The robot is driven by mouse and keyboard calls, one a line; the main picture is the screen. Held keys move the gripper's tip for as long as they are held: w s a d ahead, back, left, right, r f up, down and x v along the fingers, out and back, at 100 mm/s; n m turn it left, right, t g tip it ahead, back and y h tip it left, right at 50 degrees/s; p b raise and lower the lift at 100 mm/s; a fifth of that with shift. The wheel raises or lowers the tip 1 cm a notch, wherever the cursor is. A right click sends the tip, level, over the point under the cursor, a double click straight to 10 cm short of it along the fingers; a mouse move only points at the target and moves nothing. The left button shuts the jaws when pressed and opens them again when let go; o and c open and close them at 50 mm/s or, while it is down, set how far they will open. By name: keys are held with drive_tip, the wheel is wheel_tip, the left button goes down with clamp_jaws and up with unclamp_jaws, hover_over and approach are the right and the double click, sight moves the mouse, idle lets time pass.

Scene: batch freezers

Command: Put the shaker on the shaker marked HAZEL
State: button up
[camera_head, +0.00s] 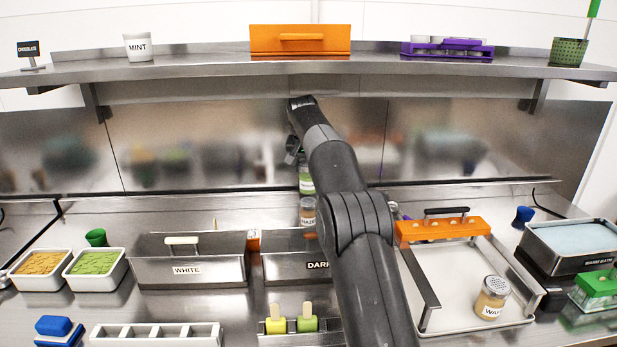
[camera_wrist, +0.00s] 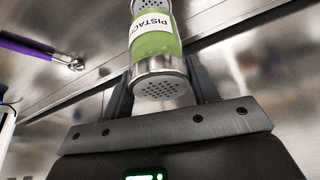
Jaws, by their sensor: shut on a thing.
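My gripper (camera_wrist: 162,95) is shut on a shaker (camera_wrist: 155,45) with a green band, a label starting PISTAC and a perforated steel lid. The lid faces the wrist camera between the two fingers. In the head view this shaker (camera_head: 306,182) shows partly beside my arm, at the back of the counter. Right below it is a shaker with brown contents (camera_head: 307,211), its label partly hidden and seeming to read HAZEL. The two line up closely in the picture; I cannot tell whether they touch. My arm hides most of the gripper in the head view.
Steel bins marked WHITE (camera_head: 190,270) and DARK (camera_head: 290,268) stand in front. A shelf (camera_head: 200,67) runs above, with a purple rack (camera_head: 447,48).

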drive_tip(key=shift+f, duration=1.75)
drive_tip(key=shift+f, duration=0.15)
drive_tip(key=o, duration=1.1)
drive_tip(key=shift+c, duration=0.2)
